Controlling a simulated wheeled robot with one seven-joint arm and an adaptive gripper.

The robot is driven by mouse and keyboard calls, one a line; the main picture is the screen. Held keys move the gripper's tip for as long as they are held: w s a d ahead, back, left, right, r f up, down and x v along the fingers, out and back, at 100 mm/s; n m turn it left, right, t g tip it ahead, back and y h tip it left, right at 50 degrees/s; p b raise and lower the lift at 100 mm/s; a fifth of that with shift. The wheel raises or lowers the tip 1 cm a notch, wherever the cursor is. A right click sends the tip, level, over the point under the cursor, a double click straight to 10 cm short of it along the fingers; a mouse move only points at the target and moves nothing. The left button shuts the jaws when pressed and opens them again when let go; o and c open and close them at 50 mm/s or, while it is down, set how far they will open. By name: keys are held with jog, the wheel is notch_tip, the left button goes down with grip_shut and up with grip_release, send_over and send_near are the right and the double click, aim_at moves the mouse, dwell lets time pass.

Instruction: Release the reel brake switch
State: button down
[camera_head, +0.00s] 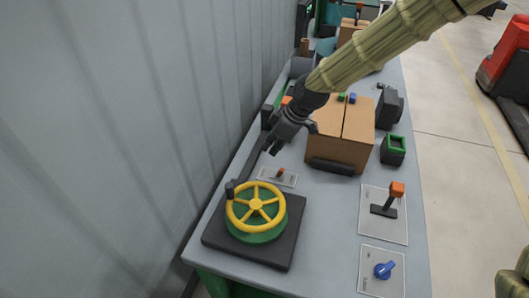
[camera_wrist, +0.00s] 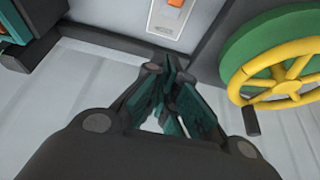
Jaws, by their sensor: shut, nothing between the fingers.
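A small switch with an orange-red tip (camera_head: 280,173) stands on a pale plate just behind the yellow-spoked wheel (camera_head: 257,205). It looks like the reel brake switch, but its label is too small to read. In the wrist view, an orange switch (camera_wrist: 176,3) on a white plate is cut off by the top edge. The wheel also shows at right in the wrist view (camera_wrist: 285,78). My gripper (camera_head: 271,149) is shut and empty, above and slightly behind the small switch in the head view. Its fingertips (camera_wrist: 168,68) appear below the white plate in the wrist view, apart from the switch.
A long dark bar (camera_head: 249,153) runs behind the wheel along the wall side. A cardboard box (camera_head: 340,130) stands right of my gripper. An orange-topped lever (camera_head: 395,190) and a blue knob (camera_head: 384,269) sit on plates at the right. Bare tabletop (camera_head: 330,215) lies between.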

jog(key=shift+s+d+r+b, duration=0.25)
jog(key=shift+d+r, duration=0.5)
jog(key=shift+r, duration=0.15)
jog(key=shift+s+d+r+b, duration=0.2)
jog(key=shift+d+r, duration=0.55)
jog(key=shift+r, duration=0.1)
